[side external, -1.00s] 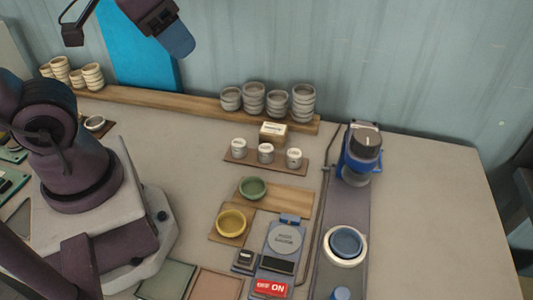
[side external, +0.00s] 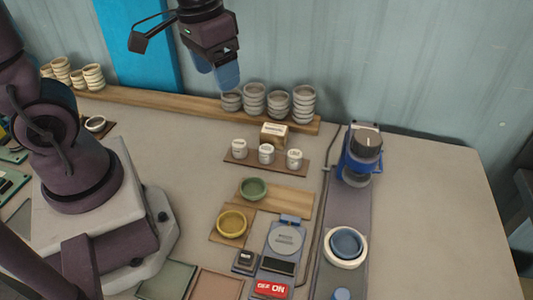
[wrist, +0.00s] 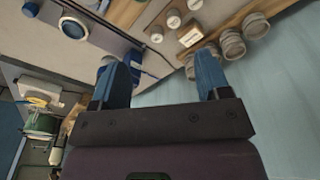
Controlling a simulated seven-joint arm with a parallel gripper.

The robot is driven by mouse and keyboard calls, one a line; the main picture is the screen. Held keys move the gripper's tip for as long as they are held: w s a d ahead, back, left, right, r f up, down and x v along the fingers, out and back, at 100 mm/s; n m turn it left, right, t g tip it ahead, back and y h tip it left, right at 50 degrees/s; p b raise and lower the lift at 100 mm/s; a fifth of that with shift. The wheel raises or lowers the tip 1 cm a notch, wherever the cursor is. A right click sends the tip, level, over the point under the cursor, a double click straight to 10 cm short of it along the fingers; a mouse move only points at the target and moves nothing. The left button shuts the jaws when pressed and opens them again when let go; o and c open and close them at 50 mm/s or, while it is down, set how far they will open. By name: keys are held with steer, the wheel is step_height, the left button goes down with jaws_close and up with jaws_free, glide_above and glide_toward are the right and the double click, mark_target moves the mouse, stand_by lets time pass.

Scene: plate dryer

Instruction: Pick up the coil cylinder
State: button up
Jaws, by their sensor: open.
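No object is plainly recognisable as the coil cylinder. A dark, ribbed-looking cylinder (side external: 367,141) sits on a blue machine (side external: 352,168) at the back right of the table, and a green spool-like thing (wrist: 40,125) shows small and unclear at the lower left of the wrist view. I cannot tell whether either is the coil cylinder. My gripper (side external: 220,78) is high, in front of the back wall, near the grey stacked bowls in the picture. In the wrist view my gripper (wrist: 164,62) has two blue fingers spread apart with nothing between them.
Stacked grey bowls (side external: 254,99) stand on a wooden shelf board (side external: 170,102). Several white jars (side external: 266,154) and a small box (side external: 274,133) stand before them. Green (side external: 253,188) and yellow bowls (side external: 231,223), a scale (side external: 286,240) and a blue bowl (side external: 347,242) are nearer. The right table edge is clear.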

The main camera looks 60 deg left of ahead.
steer(key=w+a+f+n+g, duration=0.1)
steer(key=w+f+n, duration=0.1)
steer(key=w+f, duration=0.3)
steer(key=w+a+f+n+g, duration=0.1)
steer(key=w+a+f+n, duration=0.15)
steer(key=f, duration=0.45)
steer(key=n, duration=0.2)
glide_above(266, 149)
steer(key=shift+t, duration=0.3)
step_height(266, 149, down, 8)
steer(key=shift+a+f, duration=0.1)
steer(key=shift+f, duration=0.05)
steer(key=shift+m, duration=0.25)
steer(key=shift+w+f, duration=0.1)
steer(key=shift+f, duration=2.8)
steer(key=c, duration=1.1)
steer(key=shift+o, duration=0.2)
steer(key=shift+r, duration=0.1)
